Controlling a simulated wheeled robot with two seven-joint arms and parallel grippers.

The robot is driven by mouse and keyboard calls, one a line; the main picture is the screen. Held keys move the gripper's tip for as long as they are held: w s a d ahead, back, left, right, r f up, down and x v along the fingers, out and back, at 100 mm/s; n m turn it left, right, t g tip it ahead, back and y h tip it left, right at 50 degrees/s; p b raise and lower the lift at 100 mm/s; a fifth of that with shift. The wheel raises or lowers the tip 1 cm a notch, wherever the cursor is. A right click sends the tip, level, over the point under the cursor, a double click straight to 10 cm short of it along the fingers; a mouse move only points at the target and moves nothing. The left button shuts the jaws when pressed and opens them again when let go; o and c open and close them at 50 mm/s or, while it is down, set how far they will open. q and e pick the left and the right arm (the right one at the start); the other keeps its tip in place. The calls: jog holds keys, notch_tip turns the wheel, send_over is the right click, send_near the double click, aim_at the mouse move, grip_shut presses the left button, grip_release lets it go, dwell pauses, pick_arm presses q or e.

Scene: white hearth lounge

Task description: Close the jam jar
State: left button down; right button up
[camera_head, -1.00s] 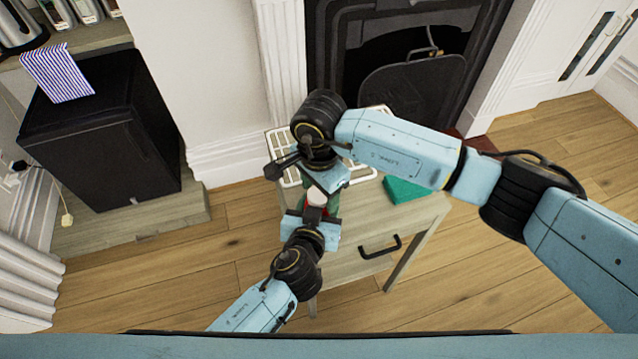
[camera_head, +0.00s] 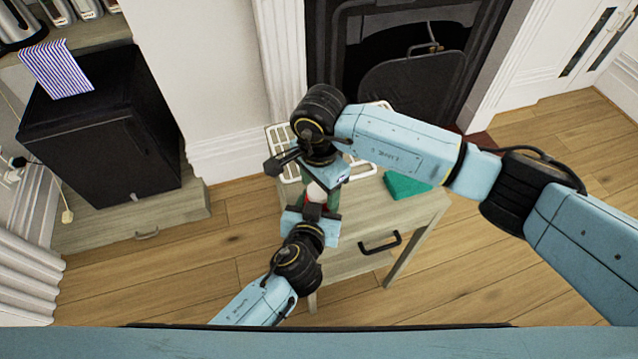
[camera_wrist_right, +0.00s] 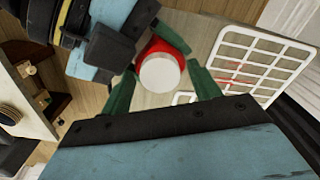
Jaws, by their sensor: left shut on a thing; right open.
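The jam jar shows in the right wrist view as a red rim (camera_wrist_right: 172,46) around a white round top (camera_wrist_right: 160,73). In the head view the white top (camera_head: 316,193) is small and partly hidden between my two grippers. My left gripper (camera_head: 318,211) is shut on the jar from the near side; it also shows at upper left in the right wrist view. My right gripper (camera_wrist_right: 161,82) is open, its green fingers apart on either side of the white top. I cannot tell whether the white top is fastened.
The jar is over a small wooden table (camera_head: 345,262) with a drawer. A white rack (camera_head: 279,141) and a green item (camera_head: 406,187) are on the table. A fireplace (camera_head: 410,85) stands behind. A black cabinet (camera_head: 95,135) stands at left.

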jog(key=shift+r, duration=0.15)
jog(key=shift+r, duration=2.15)
jog(key=shift+c, duration=0.2)
notch_tip(320, 180, up, 4)
jog(key=shift+f, duration=0.25)
jog(key=shift+f, duration=0.1)
jog(key=shift+f, duration=3.95)
jog(key=shift+c, duration=0.3)
jog(key=c, duration=1)
